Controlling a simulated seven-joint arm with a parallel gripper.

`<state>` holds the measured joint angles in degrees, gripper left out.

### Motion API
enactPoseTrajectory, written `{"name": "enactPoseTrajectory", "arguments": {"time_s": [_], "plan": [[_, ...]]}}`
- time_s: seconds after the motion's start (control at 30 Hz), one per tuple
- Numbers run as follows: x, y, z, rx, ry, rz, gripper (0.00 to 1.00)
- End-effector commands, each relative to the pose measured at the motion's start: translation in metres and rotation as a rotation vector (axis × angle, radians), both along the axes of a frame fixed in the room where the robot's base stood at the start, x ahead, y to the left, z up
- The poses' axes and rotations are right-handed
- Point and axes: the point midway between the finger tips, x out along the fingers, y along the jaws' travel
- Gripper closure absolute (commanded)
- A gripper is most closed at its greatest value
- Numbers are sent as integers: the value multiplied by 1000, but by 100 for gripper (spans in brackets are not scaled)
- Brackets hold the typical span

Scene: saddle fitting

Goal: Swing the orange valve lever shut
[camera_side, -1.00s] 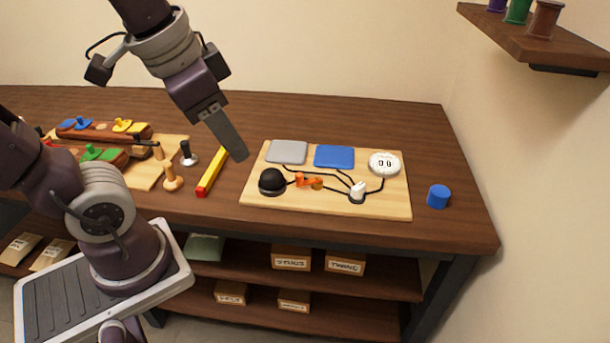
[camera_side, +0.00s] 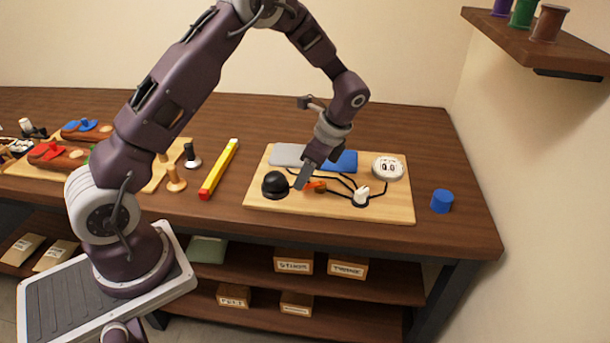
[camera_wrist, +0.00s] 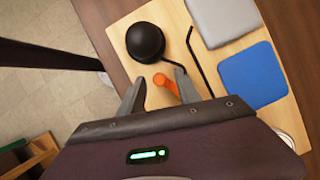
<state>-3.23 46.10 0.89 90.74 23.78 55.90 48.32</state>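The orange valve lever (camera_side: 316,186) is on the light wooden board (camera_side: 385,212), between the black ball (camera_side: 275,184) and the white-topped knob (camera_side: 361,196). My gripper (camera_side: 301,184) points down just over the lever's left part and hides some of it. In the wrist view the two fingers (camera_wrist: 158,83) are apart, with the orange lever (camera_wrist: 162,81) showing in the gap between them. I cannot tell whether either finger touches the lever. The lever's far end is hidden behind the gripper body in the wrist view.
A grey pad (camera_side: 286,155), a blue pad (camera_side: 346,161) and a white round gauge (camera_side: 388,167) sit on the board, with black lines between parts. A blue cylinder (camera_side: 442,199) stands right of the board. A yellow-red bar (camera_side: 219,170) lies to its left.

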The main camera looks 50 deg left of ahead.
Motion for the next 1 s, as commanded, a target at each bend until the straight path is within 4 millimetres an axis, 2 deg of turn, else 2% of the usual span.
{"name": "enactPoseTrajectory", "arguments": {"time_s": [0.1,0.3,0.5,0.8,1.0], "plan": [[-2,2,-7,0,1,0,60],[-2,2,-7,0,0,1,60],[-2,2,-6,0,-1,2,99],[-1,2,-6,0,-1,13,100],[-1,-2,-6,-1,-2,87,100]]}}
